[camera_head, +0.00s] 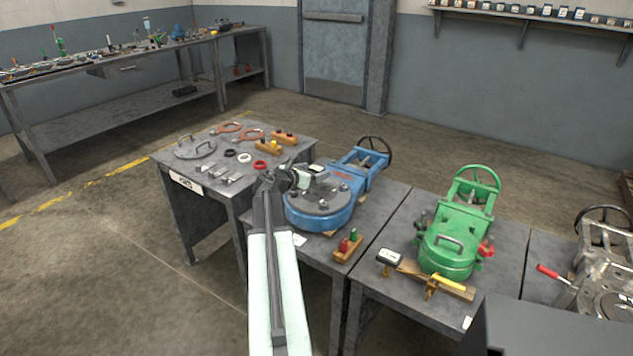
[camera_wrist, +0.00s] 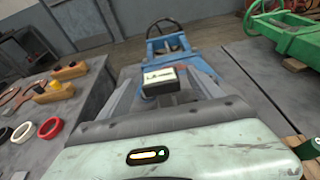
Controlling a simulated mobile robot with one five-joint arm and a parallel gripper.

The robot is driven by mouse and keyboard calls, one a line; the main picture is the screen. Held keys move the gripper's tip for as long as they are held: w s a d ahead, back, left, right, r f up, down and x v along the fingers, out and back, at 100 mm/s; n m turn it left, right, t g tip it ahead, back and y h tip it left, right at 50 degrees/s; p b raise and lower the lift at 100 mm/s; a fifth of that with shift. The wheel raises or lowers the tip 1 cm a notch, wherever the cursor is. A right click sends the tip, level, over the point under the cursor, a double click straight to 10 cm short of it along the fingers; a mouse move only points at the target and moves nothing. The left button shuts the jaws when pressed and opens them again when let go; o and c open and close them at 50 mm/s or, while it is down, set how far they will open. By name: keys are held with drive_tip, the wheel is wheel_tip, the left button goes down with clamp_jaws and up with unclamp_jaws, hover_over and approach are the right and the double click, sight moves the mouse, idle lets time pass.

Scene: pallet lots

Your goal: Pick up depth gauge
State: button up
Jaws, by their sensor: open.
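A small dark instrument with a pale face (camera_wrist: 160,78), which looks like the depth gauge, shows in the wrist view between my gripper's two fingers (camera_wrist: 167,92). In the head view the gauge (camera_head: 315,168) sits at the back of the blue valve body (camera_head: 318,216). My gripper (camera_head: 298,179) is open beside the gauge, over the round blue flange. I cannot tell whether the fingers touch it. The gauge's lower part is hidden by my gripper in the wrist view.
A similar dark instrument with a white face (camera_head: 389,257) stands by the green valve (camera_head: 455,240). A left table (camera_head: 165,160) holds rings, wooden blocks and small tools. A wooden block with red and green pieces (camera_head: 348,248) lies in front of the blue valve. Floor at left is clear.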

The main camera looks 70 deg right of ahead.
drive_tip(key=b+x, duration=0.1)
drive_tip(key=x, duration=0.4)
drive_tip(key=shift+f, duration=0.15)
clamp_jaws()
